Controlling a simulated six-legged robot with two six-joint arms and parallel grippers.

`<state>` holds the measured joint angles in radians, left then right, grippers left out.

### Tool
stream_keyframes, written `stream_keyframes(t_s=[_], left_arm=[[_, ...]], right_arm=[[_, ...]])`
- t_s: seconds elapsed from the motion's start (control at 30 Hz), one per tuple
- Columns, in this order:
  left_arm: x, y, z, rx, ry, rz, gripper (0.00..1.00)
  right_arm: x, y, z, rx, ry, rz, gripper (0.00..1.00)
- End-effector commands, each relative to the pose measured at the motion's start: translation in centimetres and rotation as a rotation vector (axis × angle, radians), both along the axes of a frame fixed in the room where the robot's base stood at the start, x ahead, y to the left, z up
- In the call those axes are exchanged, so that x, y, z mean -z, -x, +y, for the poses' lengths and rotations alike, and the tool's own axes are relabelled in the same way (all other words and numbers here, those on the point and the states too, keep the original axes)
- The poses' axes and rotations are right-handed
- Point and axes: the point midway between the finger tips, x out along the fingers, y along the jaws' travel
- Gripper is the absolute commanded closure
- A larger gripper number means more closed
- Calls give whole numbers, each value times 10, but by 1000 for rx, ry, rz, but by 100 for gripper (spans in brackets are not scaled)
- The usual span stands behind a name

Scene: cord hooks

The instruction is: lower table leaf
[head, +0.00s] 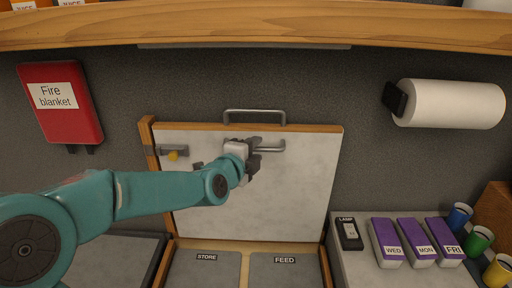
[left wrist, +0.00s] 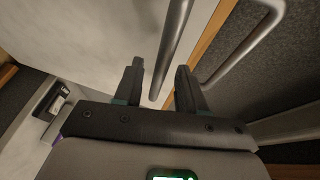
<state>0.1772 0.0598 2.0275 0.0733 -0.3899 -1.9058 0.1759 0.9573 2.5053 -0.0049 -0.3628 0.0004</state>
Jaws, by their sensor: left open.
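The table leaf (head: 270,195) is a pale, wood-edged panel standing upright against the grey wall. A metal bar handle (head: 270,149) is on its upper part, and a larger metal handle (head: 254,112) shows above its top edge. A catch with a yellow knob (head: 173,155) is at the leaf's upper left. My right gripper is not in view.
Below the leaf are panels marked STORE (head: 205,268) and FEED (head: 285,270). At right are a LAMP switch (head: 349,234), purple boxes (head: 386,240) and several cups (head: 478,240). A wooden shelf (head: 300,25) crosses above. A paper roll (head: 450,103) and fire blanket (head: 61,110) hang on the wall.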

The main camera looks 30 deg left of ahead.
Motion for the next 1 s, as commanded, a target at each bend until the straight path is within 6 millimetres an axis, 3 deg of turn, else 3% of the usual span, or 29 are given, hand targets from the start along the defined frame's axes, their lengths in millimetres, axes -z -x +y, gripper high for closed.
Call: stream_keyframes(t_s=[0.13, 0.4, 0.43, 0.53, 0.57, 1.0], left_arm=[[3, -12, 2, 0, -1, 1, 60], [3, -14, 3, -1, -1, 0, 60], [3, -14, 3, -1, -1, 0, 63], [3, -14, 2, -1, 0, 0, 96], [3, -14, 2, 0, -1, 0, 100], [7, -13, 1, 0, -9, -15, 100]], right_arm=[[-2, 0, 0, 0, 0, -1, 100], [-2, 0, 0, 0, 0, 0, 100], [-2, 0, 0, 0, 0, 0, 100], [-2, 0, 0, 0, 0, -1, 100], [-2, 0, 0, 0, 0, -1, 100], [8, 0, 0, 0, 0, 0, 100]])
